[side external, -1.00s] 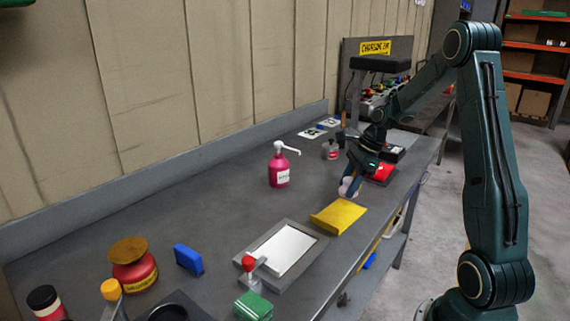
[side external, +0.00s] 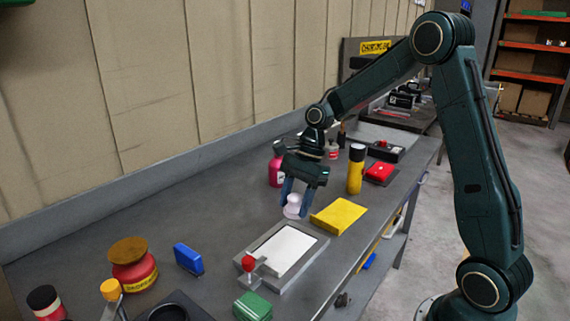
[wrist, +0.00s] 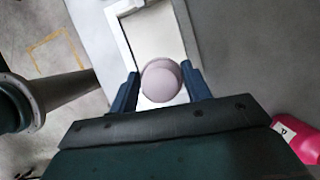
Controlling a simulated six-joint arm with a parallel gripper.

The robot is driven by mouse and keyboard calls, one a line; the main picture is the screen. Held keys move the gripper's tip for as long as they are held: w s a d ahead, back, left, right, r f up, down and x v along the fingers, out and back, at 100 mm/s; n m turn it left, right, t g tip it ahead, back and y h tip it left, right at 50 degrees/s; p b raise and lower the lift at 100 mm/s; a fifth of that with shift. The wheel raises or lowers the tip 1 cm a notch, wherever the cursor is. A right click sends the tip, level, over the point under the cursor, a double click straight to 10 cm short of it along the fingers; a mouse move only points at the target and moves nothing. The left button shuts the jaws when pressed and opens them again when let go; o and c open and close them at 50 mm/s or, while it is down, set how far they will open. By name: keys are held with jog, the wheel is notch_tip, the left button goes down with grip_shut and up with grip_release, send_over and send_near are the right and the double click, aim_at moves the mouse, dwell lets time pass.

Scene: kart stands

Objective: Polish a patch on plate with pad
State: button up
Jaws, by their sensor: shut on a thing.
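My gripper (side external: 294,201) is shut on a pale pinkish-white round pad (side external: 293,206), held just beyond the far edge of the plate's frame. The pad also shows between the blue fingers in the wrist view (wrist: 161,80). The white plate (side external: 284,250) lies in a grey frame on the bench, with a red-knobbed clamp (side external: 249,268) at its near side. In the wrist view the plate (wrist: 150,35) is ahead of the pad and partly hidden by it. The pad appears above the bench, though its exact height is hard to tell.
A yellow sheet-like block (side external: 338,216) lies right of the frame. A pink pump bottle (side external: 275,170) stands behind my gripper, partly hidden. A blue block (side external: 188,259), a green block (side external: 253,306) and a red jar (side external: 133,272) are nearer. A black-and-yellow bottle (side external: 356,170) stands farther back.

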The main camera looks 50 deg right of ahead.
send_over(290, 241)
jog(key=d, duration=0.1)
jog(key=shift+s+d+f, duration=0.1)
jog(key=shift+f, duration=1.5)
jog(key=shift+s+d+f, duration=0.1)
jog(key=shift+f, duration=1.45)
jog(key=shift+a+f, duration=0.1)
jog(key=shift+f, duration=0.8)
jog(key=shift+a, duration=3.45)
jog(key=shift+d, duration=3.55)
jog(key=shift+d+r, duration=0.1)
jog(key=shift+r, duration=3.95)
